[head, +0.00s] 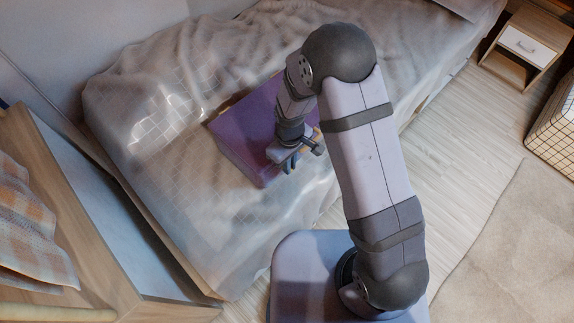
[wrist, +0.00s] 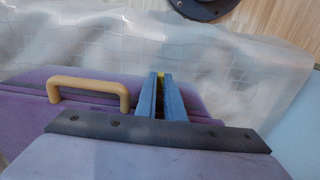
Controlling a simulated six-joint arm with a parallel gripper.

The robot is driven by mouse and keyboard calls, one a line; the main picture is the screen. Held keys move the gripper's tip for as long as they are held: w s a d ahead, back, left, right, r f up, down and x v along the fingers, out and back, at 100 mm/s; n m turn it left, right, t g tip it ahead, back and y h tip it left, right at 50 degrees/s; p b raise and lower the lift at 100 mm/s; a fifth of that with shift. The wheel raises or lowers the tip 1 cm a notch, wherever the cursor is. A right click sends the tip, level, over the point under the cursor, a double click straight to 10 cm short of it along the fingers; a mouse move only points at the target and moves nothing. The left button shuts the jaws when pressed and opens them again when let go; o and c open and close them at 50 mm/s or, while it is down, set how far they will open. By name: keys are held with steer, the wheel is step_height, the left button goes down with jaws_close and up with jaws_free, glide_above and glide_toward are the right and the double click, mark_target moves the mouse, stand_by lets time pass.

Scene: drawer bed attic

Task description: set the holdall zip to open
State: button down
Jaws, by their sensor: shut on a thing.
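The holdall (head: 240,138) is a purple, boxy bag on the bed, partly hidden by my arm. In the wrist view its purple top (wrist: 40,108) carries a tan handle (wrist: 90,82) left of my fingers. My gripper (head: 291,163) is at the bag's near right part.
The bed (head: 150,115) has a crumpled pale cover around the bag. A wooden-edged piece (head: 100,215) with a checked cloth stands at the left. A small bedside cabinet (head: 525,45) and a basket (head: 555,125) are at the right. The floor (head: 470,130) between is clear.

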steer(key=c, duration=1.9)
jaws_free()
steer(key=shift+o, duration=0.3)
steer(key=shift+s+a, duration=0.1)
steer(key=shift+s, duration=0.05)
